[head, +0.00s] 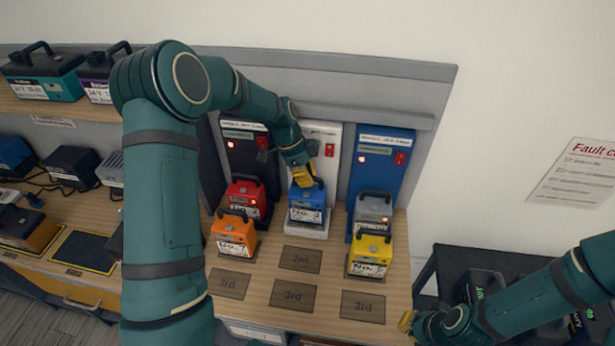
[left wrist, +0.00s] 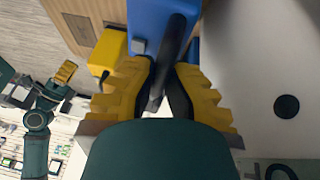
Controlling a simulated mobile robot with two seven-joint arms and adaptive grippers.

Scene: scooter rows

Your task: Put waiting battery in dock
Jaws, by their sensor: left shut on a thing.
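My left gripper (head: 310,177) is shut on the black handle of the blue battery (head: 307,207). The battery is upright at the foot of the white dock (head: 322,140); I cannot tell whether it is fully seated. In the left wrist view the yellow fingers (left wrist: 162,88) close on the handle, with the blue battery (left wrist: 150,18) beyond. A red battery (head: 247,198) stands in the dark dock (head: 245,150) and a grey battery (head: 373,208) in the blue dock (head: 378,168). An orange battery (head: 233,236) and a yellow battery (head: 370,254) stand in front of them. My right gripper (head: 405,321) is at the lower right, its jaws unclear.
The "2nd" mark (head: 300,258) in the middle row and the "3rd" marks (head: 293,295) are bare. A dark stand (head: 450,258) with black batteries is at right. A shelf (head: 75,108) with batteries and a bench with chargers (head: 72,165) are at left.

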